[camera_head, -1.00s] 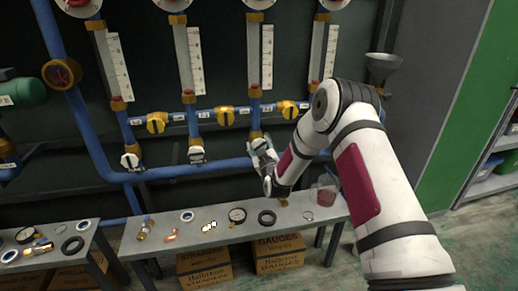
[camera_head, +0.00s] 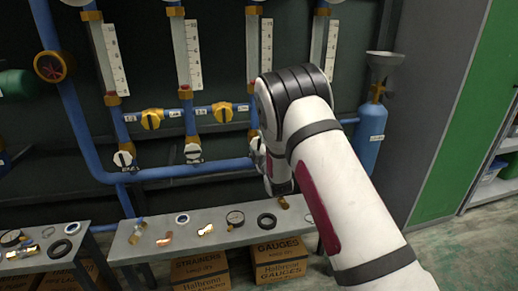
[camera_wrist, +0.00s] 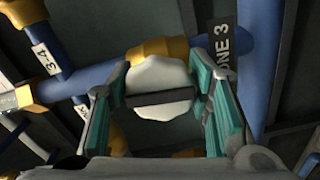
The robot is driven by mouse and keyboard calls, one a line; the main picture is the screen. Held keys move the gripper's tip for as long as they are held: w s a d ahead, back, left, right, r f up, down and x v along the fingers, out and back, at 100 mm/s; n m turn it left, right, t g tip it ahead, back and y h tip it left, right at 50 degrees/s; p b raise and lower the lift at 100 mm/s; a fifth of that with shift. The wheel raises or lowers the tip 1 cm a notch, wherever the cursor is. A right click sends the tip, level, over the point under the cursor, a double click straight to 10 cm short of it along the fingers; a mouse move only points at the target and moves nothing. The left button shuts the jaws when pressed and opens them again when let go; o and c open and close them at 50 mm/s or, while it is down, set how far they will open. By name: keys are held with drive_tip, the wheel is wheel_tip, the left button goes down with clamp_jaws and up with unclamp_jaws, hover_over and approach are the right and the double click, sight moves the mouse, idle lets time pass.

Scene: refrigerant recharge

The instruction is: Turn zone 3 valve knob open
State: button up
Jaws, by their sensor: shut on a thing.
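The zone 3 valve knob (camera_wrist: 160,92) is a round white knob with a dark bar lying crosswise over its face in the wrist view. A black label (camera_wrist: 217,50) reading "ONE 3" shows on the blue pipe beside it. My gripper (camera_wrist: 158,74) is shut on the knob, one teal finger on each side. A brass fitting (camera_wrist: 158,47) sits behind the knob. In the head view my arm hides most of the gripper and knob in front of the pipes.
Two similar white knobs (camera_head: 123,158) and (camera_head: 193,152) are on the pipes to the left. Yellow valves (camera_head: 152,118) sit above. A grey bench (camera_head: 205,240) with small parts stands below. A blue cylinder (camera_head: 369,135) with a funnel stands right of the pipes.

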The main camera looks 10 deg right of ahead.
drive_tip(key=shift+n+b, duration=0.3)
drive_tip(key=shift+n, duration=0.3)
drive_tip(key=o, duration=1.2)
drive_tip(key=shift+c, duration=0.2)
drive_tip(key=s, duration=1.2)
